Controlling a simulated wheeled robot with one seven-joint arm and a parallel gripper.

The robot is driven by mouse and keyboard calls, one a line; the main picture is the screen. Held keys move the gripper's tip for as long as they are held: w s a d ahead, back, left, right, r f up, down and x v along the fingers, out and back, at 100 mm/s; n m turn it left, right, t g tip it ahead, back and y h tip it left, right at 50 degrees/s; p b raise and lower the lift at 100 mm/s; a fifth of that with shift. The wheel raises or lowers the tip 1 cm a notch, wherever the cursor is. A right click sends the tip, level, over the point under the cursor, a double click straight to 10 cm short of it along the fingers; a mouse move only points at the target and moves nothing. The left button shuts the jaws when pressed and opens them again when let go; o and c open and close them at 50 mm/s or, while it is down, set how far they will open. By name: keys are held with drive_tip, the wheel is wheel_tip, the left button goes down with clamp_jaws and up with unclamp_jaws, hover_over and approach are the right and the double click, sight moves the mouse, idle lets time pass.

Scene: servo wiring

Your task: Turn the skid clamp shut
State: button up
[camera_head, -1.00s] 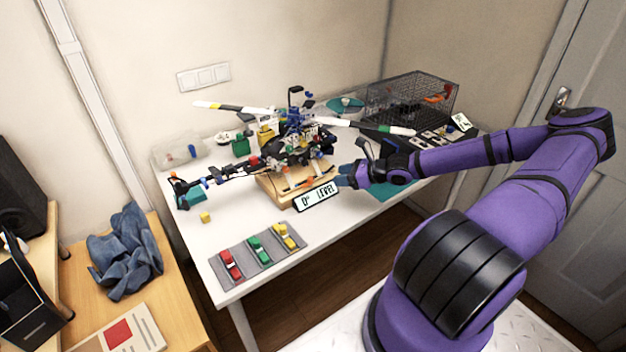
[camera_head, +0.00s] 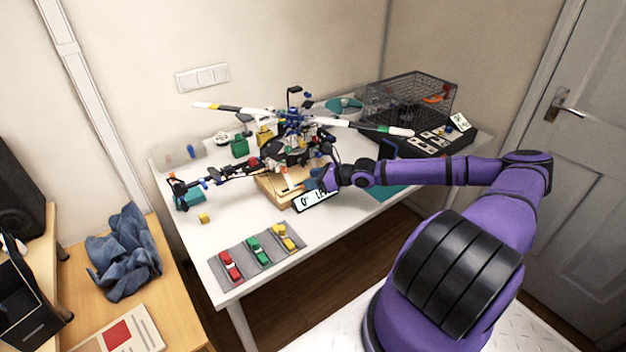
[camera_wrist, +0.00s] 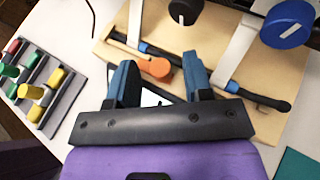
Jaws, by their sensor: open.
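The orange skid clamp (camera_wrist: 155,67) shows in the wrist view on the wooden stand (camera_wrist: 245,75), close beside the dark skid tube (camera_wrist: 215,82) with its blue bands. It looks like a short lever with a rounded end. My gripper (camera_wrist: 160,75) is open, with one blue finger on each side of the clamp's near side and a gap between them. I cannot tell whether either finger touches it. In the head view my gripper (camera_head: 318,181) is at the front right of the wooden stand (camera_head: 268,188), under the model helicopter (camera_head: 290,140), and hides the clamp there.
A display reading level (camera_head: 313,202) leans at the stand's front, partly covered by my gripper. A blue knob (camera_wrist: 287,24) and a black knob (camera_wrist: 184,11) sit just beyond the skid. A grey tray (camera_head: 257,258) holds red, green and yellow pieces. A wire cage (camera_head: 410,97) stands behind.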

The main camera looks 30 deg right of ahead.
drive_tip(key=c, duration=0.8)
drive_tip(key=shift+c, duration=0.2)
drive_tip(key=shift+s+a+m+t+h, duration=0.1)
drive_tip(key=shift+a+m+t+h, duration=0.1)
drive_tip(key=shift+m+t+h, duration=0.3)
drive_tip(key=shift+a+m+t+h, duration=0.15)
drive_tip(key=shift+m+t+h, duration=0.15)
drive_tip(key=shift+m+h, duration=0.35)
clamp_jaws()
drive_tip(key=shift+a+m+t+h, duration=0.1)
drive_tip(key=shift+m+t+h, duration=0.3)
drive_tip(key=shift+m+h, duration=0.7)
drive_tip(key=m+h, duration=0.1)
drive_tip(key=h, duration=0.1)
drive_tip(key=m+h, duration=0.4)
drive_tip(key=shift+a, duration=0.4)
unclamp_jaws()
drive_tip(key=m+g+h, duration=0.2)
drive_tip(key=m+h, duration=0.3)
drive_tip(key=shift+a, duration=0.2)
drive_tip(key=shift+o, duration=0.3)
drive_tip(key=m+g+h, duration=0.2)
drive_tip(key=shift+w+m+h, duration=0.25)
drive_tip(key=shift+m, duration=0.1)
drive_tip(key=shift+m+g+h, duration=0.3)
drive_tip(key=shift+g, duration=0.2)
